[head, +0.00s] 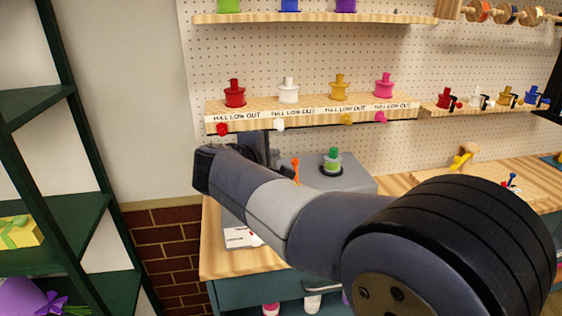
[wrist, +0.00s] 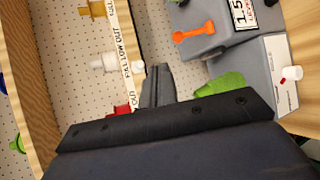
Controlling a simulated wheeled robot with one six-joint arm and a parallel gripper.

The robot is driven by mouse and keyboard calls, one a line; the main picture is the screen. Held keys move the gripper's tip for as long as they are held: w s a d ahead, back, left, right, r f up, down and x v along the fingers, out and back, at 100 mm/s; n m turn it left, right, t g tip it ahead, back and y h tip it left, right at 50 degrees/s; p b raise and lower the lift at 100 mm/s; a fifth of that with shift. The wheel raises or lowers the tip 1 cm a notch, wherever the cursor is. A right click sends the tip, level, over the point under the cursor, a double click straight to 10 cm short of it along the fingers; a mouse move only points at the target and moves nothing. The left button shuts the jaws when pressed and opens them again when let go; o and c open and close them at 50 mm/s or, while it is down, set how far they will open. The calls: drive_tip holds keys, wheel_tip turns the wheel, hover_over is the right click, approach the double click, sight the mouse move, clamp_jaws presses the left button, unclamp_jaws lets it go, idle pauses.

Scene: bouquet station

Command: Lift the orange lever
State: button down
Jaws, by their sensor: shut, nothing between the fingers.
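The orange lever (head: 295,168) stands upright on a grey machine (head: 352,180) on the wooden counter, just behind my forearm. In the wrist view, the lever (wrist: 194,33) shows whole, as an orange arm with a wider end, on the grey housing (wrist: 222,45). My gripper (wrist: 157,72) is shut and empty, its two dark fingers together. It is apart from the lever, to its lower left in the wrist view. In the head view, my gripper (head: 260,148) is left of the lever, partly hidden by my wrist, in front of the pegboard.
A green rack (head: 62,205) stands at left.

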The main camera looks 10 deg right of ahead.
sight(296, 170)
drive_tip(key=shift+r+v, duration=0.15)
drive_tip(key=shift+v, duration=0.65)
drive_tip(key=shift+r+v, duration=0.15)
drive_tip(key=shift+v, duration=0.7)
drive_tip(key=shift+w+f, duration=0.1)
drive_tip(key=shift+w, duration=0.1)
drive_tip(key=shift+m+t, duration=0.3)
drive_tip(key=w+d+f, duration=0.3)
drive_tip(key=w+d+f+b, duration=0.1)
drive_tip(key=w+d+f, duration=0.3)
drive_tip(key=shift+w+f, duration=0.25)
drive_tip(key=shift+f, duration=0.1)
drive_tip(key=b, duration=0.1)
drive_tip(key=f+b, duration=0.1)
drive_tip(key=b, duration=0.1)
drive_tip(key=shift+s+d+m+t+h, duration=0.25)
drive_tip(key=shift+m+t+h, duration=0.05)
drive_tip(key=shift+h, duration=0.1)
drive_tip(key=s+f+m+t+b, duration=0.1)
drive_tip(key=b, duration=0.3)
drive_tip(key=s+f+t+h+b, duration=0.1)
drive_tip(key=t+b, duration=0.1)
drive_tip(key=b, duration=0.2)
drive_tip(key=shift+d+f+m, duration=0.1)
drive_tip(key=shift+f+m, duration=0.15)
drive_tip(key=shift+m, duration=0.15)
